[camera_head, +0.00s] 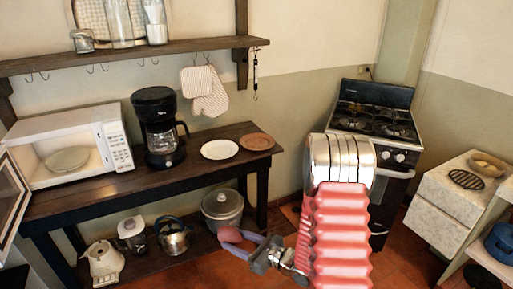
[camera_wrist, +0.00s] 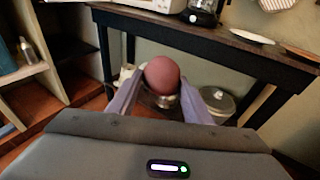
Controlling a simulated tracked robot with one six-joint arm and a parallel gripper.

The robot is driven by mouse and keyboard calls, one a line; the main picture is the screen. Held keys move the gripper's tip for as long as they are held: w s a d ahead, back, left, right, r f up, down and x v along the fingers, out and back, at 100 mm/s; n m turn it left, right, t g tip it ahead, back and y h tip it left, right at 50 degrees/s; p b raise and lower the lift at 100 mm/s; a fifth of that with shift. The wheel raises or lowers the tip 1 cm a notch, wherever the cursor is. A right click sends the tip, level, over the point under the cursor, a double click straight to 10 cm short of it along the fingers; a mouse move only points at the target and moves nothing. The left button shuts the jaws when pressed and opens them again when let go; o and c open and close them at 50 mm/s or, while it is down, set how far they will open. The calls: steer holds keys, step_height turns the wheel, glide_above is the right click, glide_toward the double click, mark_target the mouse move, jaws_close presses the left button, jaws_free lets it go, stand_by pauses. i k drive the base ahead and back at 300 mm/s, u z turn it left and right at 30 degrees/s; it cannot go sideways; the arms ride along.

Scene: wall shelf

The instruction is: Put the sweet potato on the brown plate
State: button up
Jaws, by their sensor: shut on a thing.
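The sweet potato, a reddish-brown rounded thing (camera_wrist: 162,76), is between the fingers of my gripper (camera_wrist: 165,98) in the wrist view. In the head view the sweet potato (camera_head: 230,235) shows at the tip of my gripper (camera_head: 242,243), in front of the lower shelf and below the table top. My gripper is shut on it. The brown plate (camera_head: 257,141) lies flat on the dark table, near its right end, and looks empty. Its distance from my gripper is hard to judge.
A white plate (camera_head: 220,149) lies just left of the brown plate. A coffee maker (camera_head: 158,125) and an open microwave (camera_head: 75,150) stand further left on the table (camera_head: 190,165). Pots and kettles, such as a lidded pot (camera_head: 222,207), fill the lower shelf. A stove (camera_head: 375,120) stands right.

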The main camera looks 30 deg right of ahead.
mark_target(258, 146)
steer(key=u, duration=0.05)
steer(key=k, duration=0.65)
steer(key=z, duration=0.35)
steer(key=i, duration=1.65)
steer(key=u, duration=0.3)
